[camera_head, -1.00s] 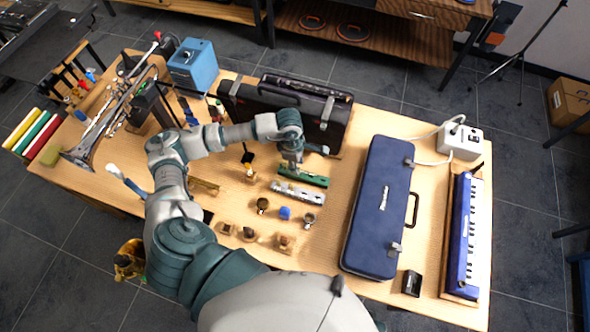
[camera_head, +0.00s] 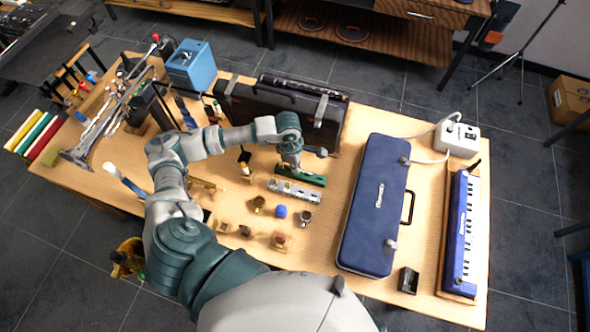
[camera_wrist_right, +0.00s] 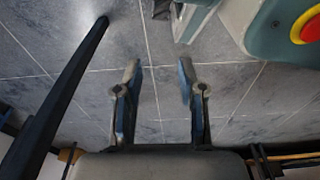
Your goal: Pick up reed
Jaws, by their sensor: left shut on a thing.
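My left gripper (camera_head: 291,166) is over the middle of the table, at the upper edge of a green bar-shaped piece (camera_head: 310,179). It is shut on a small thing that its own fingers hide. I cannot make out a reed by itself, and cannot tell whether the held thing is the reed or part of the green piece. My right gripper (camera_wrist_right: 158,95) shows in the right wrist view with its fingers apart and empty, above the grey tiled floor.
A silver harmonica-like bar (camera_head: 295,191) lies just below the green piece. Small parts, including a blue one (camera_head: 281,211), stand nearby. A blue case (camera_head: 375,205) and a blue keyboard (camera_head: 461,230) lie to the right.

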